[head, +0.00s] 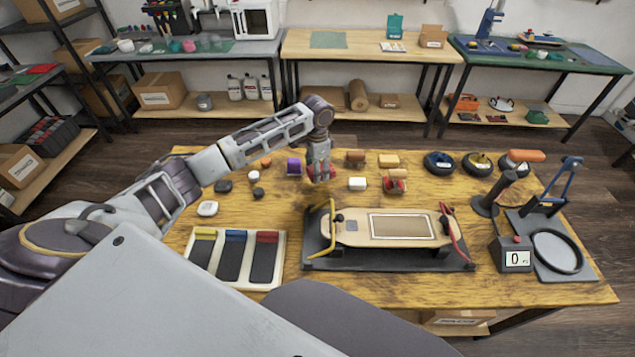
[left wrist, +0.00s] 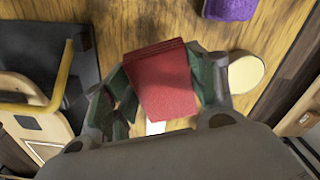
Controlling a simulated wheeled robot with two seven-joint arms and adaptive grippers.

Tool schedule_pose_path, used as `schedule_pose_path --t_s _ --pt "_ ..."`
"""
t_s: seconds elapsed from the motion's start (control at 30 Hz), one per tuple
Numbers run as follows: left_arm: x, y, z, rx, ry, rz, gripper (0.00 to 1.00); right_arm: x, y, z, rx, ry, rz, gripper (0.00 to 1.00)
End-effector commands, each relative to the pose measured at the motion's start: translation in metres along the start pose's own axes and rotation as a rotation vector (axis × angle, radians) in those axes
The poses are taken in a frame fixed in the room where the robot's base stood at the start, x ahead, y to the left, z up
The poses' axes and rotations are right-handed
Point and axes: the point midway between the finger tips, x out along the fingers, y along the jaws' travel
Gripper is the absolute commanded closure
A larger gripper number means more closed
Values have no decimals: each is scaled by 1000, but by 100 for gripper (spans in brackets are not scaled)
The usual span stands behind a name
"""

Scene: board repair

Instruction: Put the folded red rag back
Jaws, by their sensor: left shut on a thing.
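The folded red rag (left wrist: 165,85) is in my left gripper (left wrist: 158,90), between its two fingers in the left wrist view. In the head view my left gripper (head: 321,177) points down over the back middle of the wooden table, and bits of the red rag (head: 331,173) show at its fingertips. I cannot tell whether the rag touches the table. My right gripper is not in view.
A purple block (head: 294,167) stands left of the gripper, and a white block (head: 357,183) to its right. The skateboard deck (head: 352,232) in its black stand is in front. A tray (head: 193,278) with colored-end strips lies front left.

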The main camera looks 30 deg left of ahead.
Motion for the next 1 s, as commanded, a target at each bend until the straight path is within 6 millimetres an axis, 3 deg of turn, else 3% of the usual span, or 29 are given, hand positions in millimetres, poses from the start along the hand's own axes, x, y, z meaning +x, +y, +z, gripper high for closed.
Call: schedule_pose_path --t_s 0.13,0.57,1.0 --pt "11 0 0 1 2 -1 65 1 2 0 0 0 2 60" --pt "16 0 0 0 1 0 65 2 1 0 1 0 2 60" --pt "60 0 0 1 1 -2 65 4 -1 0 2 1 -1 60"
